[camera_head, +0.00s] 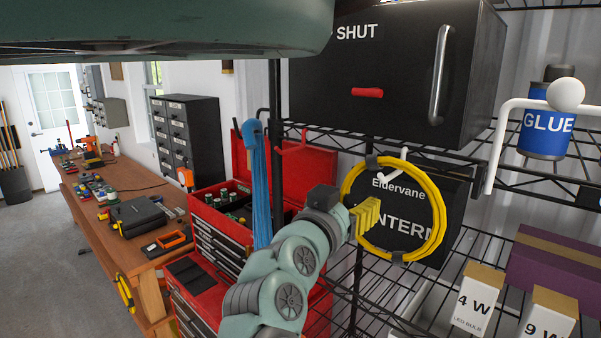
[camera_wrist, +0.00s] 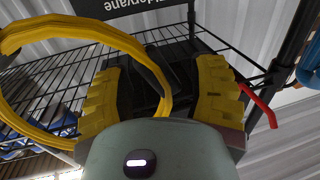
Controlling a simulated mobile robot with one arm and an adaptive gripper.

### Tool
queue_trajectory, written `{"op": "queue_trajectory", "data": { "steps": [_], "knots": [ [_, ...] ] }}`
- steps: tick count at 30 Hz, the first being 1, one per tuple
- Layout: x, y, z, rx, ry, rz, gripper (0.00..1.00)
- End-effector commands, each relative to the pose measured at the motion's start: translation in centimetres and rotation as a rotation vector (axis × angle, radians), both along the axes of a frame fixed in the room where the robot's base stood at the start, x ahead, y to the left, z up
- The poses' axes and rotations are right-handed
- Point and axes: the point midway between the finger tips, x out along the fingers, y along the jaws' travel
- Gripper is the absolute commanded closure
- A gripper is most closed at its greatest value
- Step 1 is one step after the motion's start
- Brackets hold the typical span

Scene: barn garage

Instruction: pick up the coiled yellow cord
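The coiled yellow cord (camera_head: 441,215) hangs as an upright ring from a white hook (camera_head: 393,166), in front of a black box lettered "Eldervane". Dark ties show at its top and bottom. My gripper (camera_head: 368,214) is at the left side of the ring, its yellow fingers overlapping it in the head view. In the wrist view my gripper (camera_wrist: 160,90) has its fingers wide apart. The cord (camera_wrist: 70,27) arcs from the left and one strand runs down into the gap between them, nearer the left finger. I cannot tell whether it touches a finger.
A black wire shelf rack surrounds the cord, with a black cabinet (camera_head: 390,75) above. Bulb boxes (camera_head: 475,300) stand below right. A blue cord bundle (camera_head: 259,190) hangs left, before a red tool chest (camera_head: 215,215). Another yellow coil (camera_head: 124,292) hangs at the workbench.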

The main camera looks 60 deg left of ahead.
Motion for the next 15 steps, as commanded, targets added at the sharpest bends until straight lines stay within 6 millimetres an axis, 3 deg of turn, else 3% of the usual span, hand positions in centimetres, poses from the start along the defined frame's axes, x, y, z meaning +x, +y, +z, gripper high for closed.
{"op": "queue_trajectory", "data": {
  "steps": [2, 15],
  "knots": [
    [0.05, -0.02, 0.01, 0.000, 0.000, -0.001, 0.53],
    [0.12, -0.04, 0.01, 0.000, 0.000, -0.003, 0.98]
  ]
}}
